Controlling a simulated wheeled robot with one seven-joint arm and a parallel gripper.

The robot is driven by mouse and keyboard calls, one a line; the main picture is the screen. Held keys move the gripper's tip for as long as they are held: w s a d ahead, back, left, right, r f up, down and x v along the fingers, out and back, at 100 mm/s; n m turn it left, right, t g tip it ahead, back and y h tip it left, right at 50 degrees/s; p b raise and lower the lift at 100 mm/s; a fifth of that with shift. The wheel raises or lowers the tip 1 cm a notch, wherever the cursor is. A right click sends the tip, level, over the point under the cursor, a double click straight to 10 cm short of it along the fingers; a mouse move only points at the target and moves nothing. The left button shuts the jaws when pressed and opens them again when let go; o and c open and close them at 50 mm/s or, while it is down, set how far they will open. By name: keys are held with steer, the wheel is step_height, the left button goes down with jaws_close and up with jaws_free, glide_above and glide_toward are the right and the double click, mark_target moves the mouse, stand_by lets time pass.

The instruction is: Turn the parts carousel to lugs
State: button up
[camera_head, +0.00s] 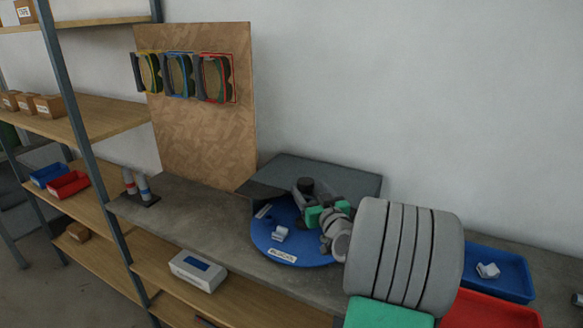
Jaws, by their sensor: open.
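The parts carousel (266,241) is a round blue turntable on the grey counter, partly under a dark grey cover (345,178). A white label (283,256) on its front edge seems to read "BLOCKS", but the print is small. A pale block-like part (280,234) lies on the disc, and another light part (263,211) lies farther left. A dark knob-like piece (305,186) stands near the disc's middle. My gripper (312,207) is open over the right half of the disc, close to this piece; I cannot tell if they touch. My arm hides the disc's right side.
A blue tray (510,262) with a white part and a red tray (490,312) are at the right. Shelving is at the left. A stand with two bottle-like items (138,188) sits on the counter's left end.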

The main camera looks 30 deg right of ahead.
steer(key=shift+w+d+r, duration=0.2)
steer(key=shift+w+d, duration=0.2)
steer(key=shift+w, duration=0.2)
steer(key=p+x, duration=0.3)
steer(key=x, duration=0.3)
steer(key=shift+w+d, duration=0.2)
steer(key=shift+w, duration=0.25)
steer(key=shift+c, duration=0.6)
jaws_close()
steer(key=shift+f, duration=0.1)
